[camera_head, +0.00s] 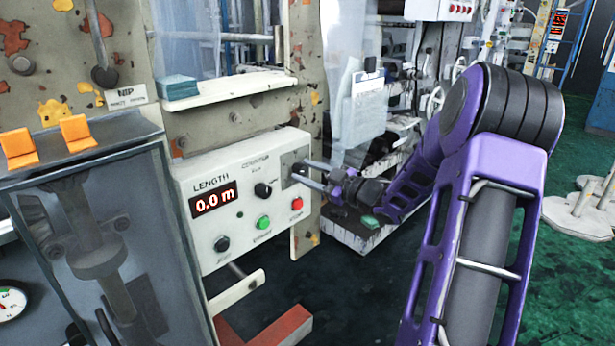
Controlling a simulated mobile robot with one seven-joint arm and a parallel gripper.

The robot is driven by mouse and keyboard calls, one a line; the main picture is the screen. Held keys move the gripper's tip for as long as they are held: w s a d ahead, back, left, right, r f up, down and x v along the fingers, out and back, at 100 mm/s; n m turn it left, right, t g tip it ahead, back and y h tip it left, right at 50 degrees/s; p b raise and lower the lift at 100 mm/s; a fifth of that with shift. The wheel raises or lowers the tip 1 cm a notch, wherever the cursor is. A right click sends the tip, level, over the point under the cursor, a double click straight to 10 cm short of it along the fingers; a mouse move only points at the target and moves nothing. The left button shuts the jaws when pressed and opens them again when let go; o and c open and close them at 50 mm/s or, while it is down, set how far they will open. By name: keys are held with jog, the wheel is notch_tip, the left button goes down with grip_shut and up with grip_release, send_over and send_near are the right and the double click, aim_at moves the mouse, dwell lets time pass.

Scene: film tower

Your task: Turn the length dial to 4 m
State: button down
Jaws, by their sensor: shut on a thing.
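The white control panel (225,180) is marked LENGTH, and its red display (214,198) reads 0.0 m. My gripper (300,172) reaches in from the right to a grey metal plate at the panel's upper right. It is shut on a small part there that appears to be the length dial; the fingers hide most of it, so its setting cannot be read. A black knob (263,190) left of the fingers stands free of them.
Below on the panel are a red button (297,204), a green button (264,222) and a black button (222,244). A glass-fronted cabinet (100,240) stands at left. A red bracket (270,328) lies below. The green floor (340,300) at centre is clear.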

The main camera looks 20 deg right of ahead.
jog(key=n, duration=0.5)
jog(key=shift+h, duration=0.3)
jog(key=n, duration=0.4)
jog(key=shift+r+n+g, duration=0.1)
jog(key=shift+n+g, duration=0.2)
jog(key=shift+n, duration=0.1)
jog(key=shift+h, duration=0.3)
jog(key=shift+c, duration=1.9)
grip_release()
jog(key=shift+s, duration=0.1)
jog(key=v, duration=1.7)
jog(key=shift+s+p, duration=0.15)
jog(key=shift+p, duration=0.15)
jog(key=shift+d, duration=0.1)
